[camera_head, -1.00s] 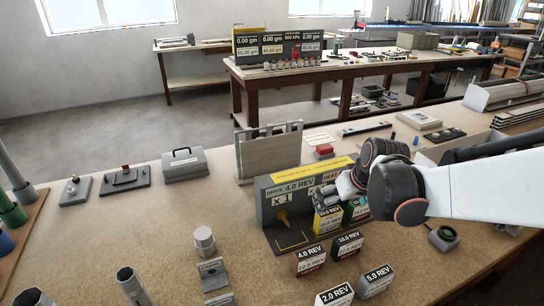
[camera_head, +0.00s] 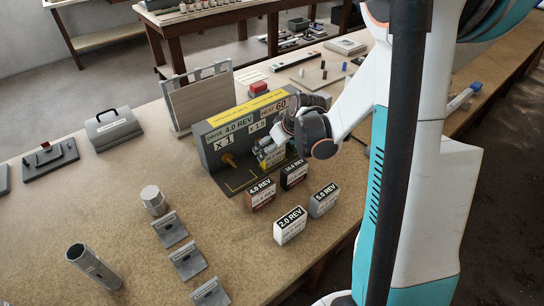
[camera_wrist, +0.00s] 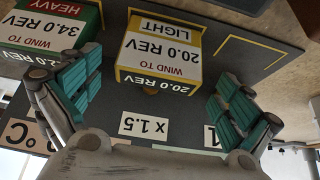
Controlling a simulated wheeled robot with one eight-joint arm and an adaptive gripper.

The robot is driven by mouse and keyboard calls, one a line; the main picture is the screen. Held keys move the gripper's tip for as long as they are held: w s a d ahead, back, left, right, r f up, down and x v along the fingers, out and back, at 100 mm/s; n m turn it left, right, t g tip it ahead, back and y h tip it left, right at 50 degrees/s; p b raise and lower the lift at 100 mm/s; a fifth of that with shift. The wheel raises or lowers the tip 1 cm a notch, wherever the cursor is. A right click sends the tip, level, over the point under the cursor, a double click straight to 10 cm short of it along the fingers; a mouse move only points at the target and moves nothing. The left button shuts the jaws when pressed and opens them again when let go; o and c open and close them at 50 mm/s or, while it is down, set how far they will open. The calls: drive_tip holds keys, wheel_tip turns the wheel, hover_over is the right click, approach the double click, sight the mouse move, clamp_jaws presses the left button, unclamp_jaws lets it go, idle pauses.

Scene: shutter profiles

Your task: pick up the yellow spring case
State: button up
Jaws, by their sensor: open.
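The yellow spring case (camera_head: 273,158), labelled LIGHT 20.0 REV, stands at the front of the grey drive stand (camera_head: 215,150), partly covered by my gripper (camera_head: 276,146) in the head view. In the wrist view, the yellow case (camera_wrist: 160,48) shows its white label upside down at upper middle. My gripper (camera_wrist: 158,100) is open there, its teal-padded fingers spread to the left and right of the case. The near end of the case lies around the level of the fingertips. I cannot tell whether either finger touches it.
Several loose cases, such as the 4.0 REV (camera_head: 261,193) and 2.0 REV (camera_head: 290,226), stand in front of the stand. Bare bench (camera_head: 105,190) lies to the left.

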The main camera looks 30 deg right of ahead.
drive_tip(key=shift+w+b+x, duration=0.25)
drive_tip(key=shift+b+x, duration=0.85)
drive_tip(key=shift+x, duration=1.75)
drive_tip(key=shift+d+r, duration=0.1)
drive_tip(key=shift+r, duration=0.1)
drive_tip(key=c, duration=1.3)
